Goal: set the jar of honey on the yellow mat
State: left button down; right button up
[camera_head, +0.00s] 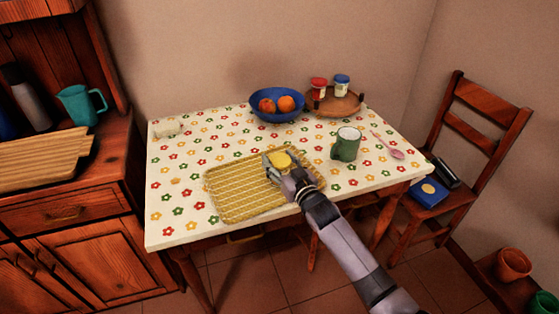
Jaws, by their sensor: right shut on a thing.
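The yellow mat (237,188) lies on the flowered tablecloth, near the front middle of the table. My right gripper (280,167) is over the mat's right part, its arm coming in from the lower right. It is shut on a yellow-topped jar (282,159), which I take for the honey. The gripper hides most of the jar's body. I cannot tell whether its base touches the mat. My left gripper is not in view.
A green mug (346,144) stands just right of the mat, with a pink spoon (389,148) beyond it. Behind are a blue bowl (277,117) of fruit and a round wooden tray (335,106) with two small jars. The tablecloth (180,150) is mostly clear at left.

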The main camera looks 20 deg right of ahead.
jog(key=o, duration=1.4)
jog(key=shift+o, duration=0.2)
jog(key=shift+r, duration=0.1)
jog(key=s+d, duration=0.2)
jog(key=s, duration=1)
jog(key=s+f+g+h, duration=0.1)
jog(key=s+f+g, duration=0.3)
jog(key=f, duration=0.8)
jog(key=s+a+f+g, duration=0.15)
jog(key=s+f, duration=0.45)
jog(key=f, duration=0.6)
jog(key=s+f+g+h, duration=0.1)
jog(key=s+f+g, duration=0.3)
jog(key=f, duration=0.7)
jog(key=s+d+f+g, duration=0.1)
jog(key=s+f+g, duration=0.1)
jog(key=s+f, duration=0.4)
jog(key=s+d+f+g, duration=0.1)
jog(key=s+f+g, duration=0.2)
jog(key=s, duration=1.4)
jog(key=s+d+f+g+h, duration=0.1)
jog(key=s+f+g, duration=0.1)
jog(key=s+f, duration=0.8)
jog(key=shift+s+f, duration=0.15)
jog(key=shift+s, duration=0.65)
